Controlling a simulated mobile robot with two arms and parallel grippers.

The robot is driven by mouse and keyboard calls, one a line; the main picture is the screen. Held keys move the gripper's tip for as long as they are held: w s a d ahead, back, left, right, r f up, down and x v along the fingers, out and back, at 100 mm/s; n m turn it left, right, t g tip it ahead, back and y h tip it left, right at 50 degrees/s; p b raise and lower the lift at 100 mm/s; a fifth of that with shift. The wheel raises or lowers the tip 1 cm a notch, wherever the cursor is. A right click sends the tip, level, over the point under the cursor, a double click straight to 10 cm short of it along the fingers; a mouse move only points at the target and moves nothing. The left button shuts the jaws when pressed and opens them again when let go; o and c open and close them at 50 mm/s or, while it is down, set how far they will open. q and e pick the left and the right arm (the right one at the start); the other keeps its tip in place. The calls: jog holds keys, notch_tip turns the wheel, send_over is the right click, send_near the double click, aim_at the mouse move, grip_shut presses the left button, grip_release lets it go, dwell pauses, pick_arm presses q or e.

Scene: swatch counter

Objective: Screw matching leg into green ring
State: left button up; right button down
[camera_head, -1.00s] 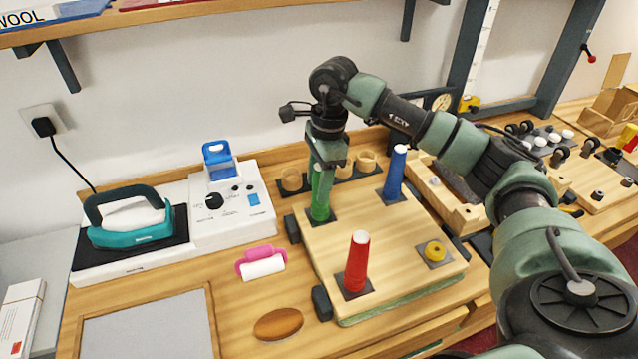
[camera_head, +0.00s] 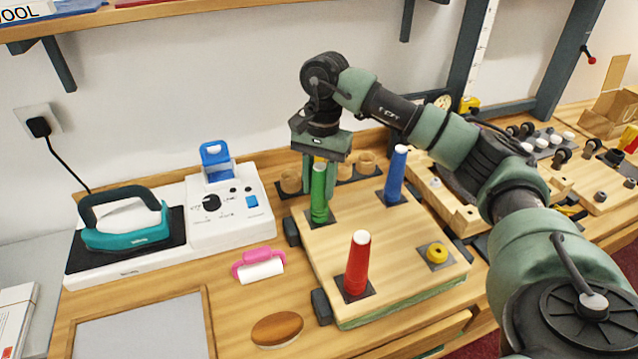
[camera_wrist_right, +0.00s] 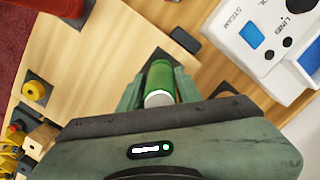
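The green leg (camera_head: 319,196) stands upright on its dark square plate at the back left of the wooden board (camera_head: 390,240). Any green ring at its foot is hidden. My right gripper (camera_head: 320,166) points down over the leg's top, with its fingers on either side. In the right wrist view the green leg (camera_wrist_right: 160,84) shows between the open fingers (camera_wrist_right: 160,78). A red leg (camera_head: 357,265) and a blue leg (camera_head: 395,175) stand on other plates. A yellow ring (camera_head: 437,253) sits on the front right plate with no leg in it. My left gripper is out of view.
A rack of wooden cups (camera_head: 365,163) stands close behind the board. A white steam station (camera_head: 225,215) with a teal iron (camera_head: 125,225) is at left. A pink roller (camera_head: 258,264) and a brown oval (camera_head: 277,329) lie left of the board.

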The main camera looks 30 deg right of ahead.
jog(key=m, duration=0.3)
jog(key=m+t, duration=0.1)
jog(key=m, duration=0.4)
jog(key=shift+w, duration=0.1)
jog(key=m, duration=0.7)
jog(key=shift+w+f+t, duration=0.1)
jog(key=shift+t, duration=0.3)
jog(key=c, duration=1.2)
grip_release()
jog(key=shift+c, duration=0.2)
